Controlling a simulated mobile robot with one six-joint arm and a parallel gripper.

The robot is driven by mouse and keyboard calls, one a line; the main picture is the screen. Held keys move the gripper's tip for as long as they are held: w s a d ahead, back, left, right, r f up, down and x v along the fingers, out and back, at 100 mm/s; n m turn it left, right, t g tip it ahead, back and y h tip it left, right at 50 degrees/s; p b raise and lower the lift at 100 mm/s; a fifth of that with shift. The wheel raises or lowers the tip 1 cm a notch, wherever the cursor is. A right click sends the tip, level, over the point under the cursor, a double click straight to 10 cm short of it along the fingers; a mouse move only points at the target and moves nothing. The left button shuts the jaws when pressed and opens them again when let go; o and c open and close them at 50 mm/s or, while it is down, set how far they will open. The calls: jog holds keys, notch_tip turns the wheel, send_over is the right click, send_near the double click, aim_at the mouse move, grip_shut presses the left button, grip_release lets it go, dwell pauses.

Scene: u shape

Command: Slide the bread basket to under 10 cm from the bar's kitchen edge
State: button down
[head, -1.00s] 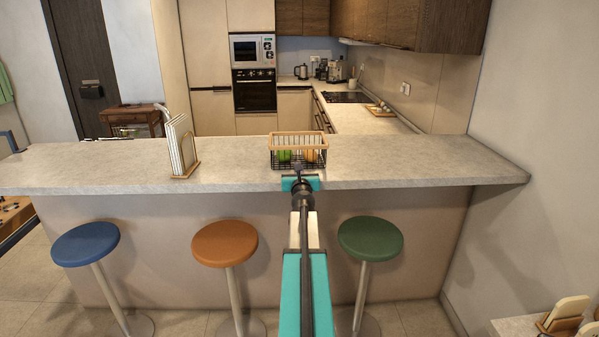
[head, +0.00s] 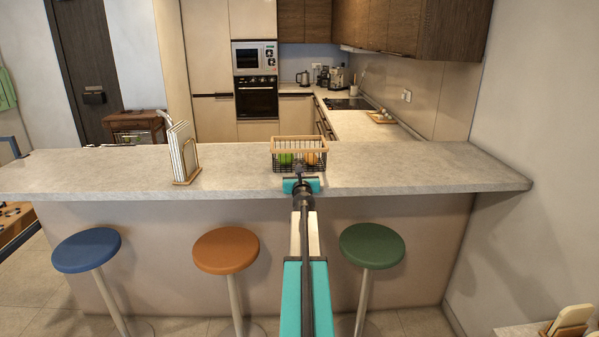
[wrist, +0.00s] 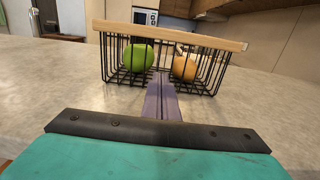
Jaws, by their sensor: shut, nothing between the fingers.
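The bread basket (head: 299,142) is a black wire basket with a light wooden rim. It stands upright on the bar (head: 400,172), close to the bar's far, kitchen-side edge, with a green fruit (wrist: 138,58) and an orange-yellow fruit (wrist: 184,68) inside. My gripper (head: 299,167) is at the basket's near side. In the wrist view my gripper (wrist: 161,79) has its fingers together, empty, with the tips at the near wire wall. The tips seem to touch the wires, but exact contact is hard to tell. The gap to the kitchen edge is hidden behind the basket.
A rack with upright white cards or plates (head: 183,155) stands on the bar left of the basket. The bar is clear right of the basket. Blue (head: 86,249), orange (head: 225,250) and green (head: 371,245) stools stand along the near side.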

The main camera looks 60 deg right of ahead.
jog(key=shift+v, duration=6.9)
